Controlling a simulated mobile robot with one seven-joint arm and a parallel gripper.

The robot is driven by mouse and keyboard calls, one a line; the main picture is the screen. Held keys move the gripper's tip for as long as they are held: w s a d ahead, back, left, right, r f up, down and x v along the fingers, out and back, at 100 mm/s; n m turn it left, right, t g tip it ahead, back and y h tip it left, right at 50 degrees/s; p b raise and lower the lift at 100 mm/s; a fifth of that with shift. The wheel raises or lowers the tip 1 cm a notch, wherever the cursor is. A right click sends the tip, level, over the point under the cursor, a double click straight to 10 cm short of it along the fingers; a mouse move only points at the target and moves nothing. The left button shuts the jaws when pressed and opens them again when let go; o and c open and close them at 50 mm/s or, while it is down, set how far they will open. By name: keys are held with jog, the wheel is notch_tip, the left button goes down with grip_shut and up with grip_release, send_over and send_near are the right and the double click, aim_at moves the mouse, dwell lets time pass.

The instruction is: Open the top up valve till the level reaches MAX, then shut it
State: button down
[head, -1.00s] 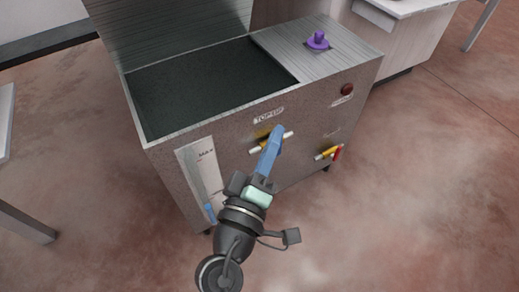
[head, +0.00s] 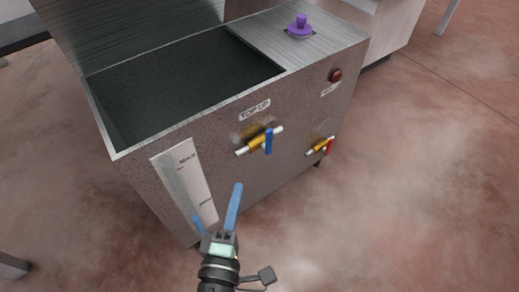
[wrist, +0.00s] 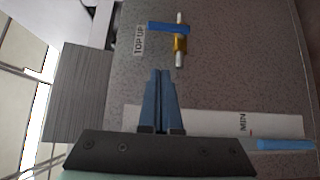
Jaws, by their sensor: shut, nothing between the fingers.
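The top up valve (head: 258,143) is a brass body on a pale pipe under the TOP UP label on the tank front. Its blue lever (head: 268,141) hangs down, crosswise to the pipe; the lever also lies across the pipe in the wrist view (wrist: 169,28). The level gauge (head: 180,172) is a white strip at the front's left, with MAX high and MIN low. Its blue column (wrist: 285,145) ends just below MIN. My gripper (head: 238,186) is shut and empty, below and left of the valve, apart from it, its blue fingers together.
A second brass valve with a red lever (head: 330,146) is lower right on the front. A red button (head: 335,75) sits above it. A purple knob (head: 300,26) stands on the top plate. The tank (head: 180,80) is open and dark inside. Floor in front is clear.

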send_near(269, 142)
jog(key=w+a, duration=0.4)
jog(key=w+d, duration=0.2)
jog(key=d, duration=0.1)
jog(key=shift+w+d+r, duration=0.2)
jog(key=shift+w+d, duration=0.05)
jog(key=shift+w, duration=0.15)
jog(key=shift+r+p, duration=0.15)
jog(key=shift+p, duration=0.35)
jog(key=shift+p, duration=0.65)
jog(key=shift+w+d+r+m+g+p, duration=0.15)
jog(key=shift+m+g+p, duration=0.15)
jog(key=shift+p, duration=0.25)
